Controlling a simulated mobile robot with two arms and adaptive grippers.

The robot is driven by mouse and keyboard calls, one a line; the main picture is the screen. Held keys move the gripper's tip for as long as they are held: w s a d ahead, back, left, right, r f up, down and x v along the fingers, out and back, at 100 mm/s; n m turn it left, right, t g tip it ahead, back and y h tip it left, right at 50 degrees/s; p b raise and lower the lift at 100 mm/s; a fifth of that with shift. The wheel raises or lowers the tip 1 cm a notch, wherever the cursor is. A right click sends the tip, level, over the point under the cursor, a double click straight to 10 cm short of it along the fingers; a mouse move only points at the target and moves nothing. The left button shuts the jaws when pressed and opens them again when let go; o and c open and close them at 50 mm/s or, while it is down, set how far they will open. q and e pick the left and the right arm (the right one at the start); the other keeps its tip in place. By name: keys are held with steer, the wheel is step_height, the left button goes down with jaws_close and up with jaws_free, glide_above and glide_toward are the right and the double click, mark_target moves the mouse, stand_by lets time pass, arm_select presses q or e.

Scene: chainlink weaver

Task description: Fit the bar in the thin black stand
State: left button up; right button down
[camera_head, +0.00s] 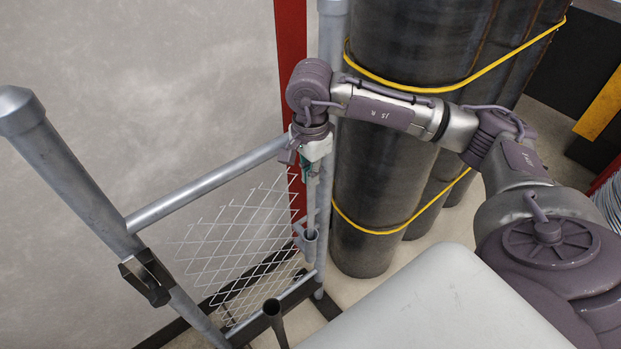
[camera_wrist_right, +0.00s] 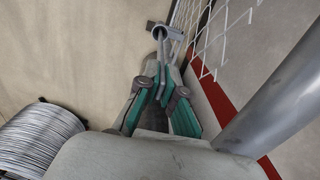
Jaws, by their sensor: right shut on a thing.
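The bar (camera_head: 311,208) is a thin grey rod standing about upright beside the right post of the metal frame. My right gripper (camera_head: 311,176), with green fingers, is shut on its upper part. In the right wrist view the bar (camera_wrist_right: 161,50) runs away from between the fingertips (camera_wrist_right: 163,88) towards a grey cup-shaped holder (camera_wrist_right: 166,31). In the head view the bar's lower end meets this holder (camera_head: 309,240); I cannot tell how deep it sits. The thin black stand (camera_head: 274,315) is an open-topped dark tube at the bottom centre, apart from the bar. My left gripper is out of view.
White chain-link mesh (camera_head: 235,245) hangs inside the grey pipe frame (camera_head: 210,188), left of my gripper. Tall dark rolls (camera_head: 385,190) with yellow bands stand close behind my right arm. A wire coil (camera_wrist_right: 40,135) lies at the wrist view's left. Some floor shows clear.

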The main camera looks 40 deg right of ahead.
step_height(320, 180, up, 10)
steer(key=p, duration=0.4)
steer(key=shift+r+p, duration=0.1)
steer(key=shift+p, duration=0.3)
stand_by(0.7)
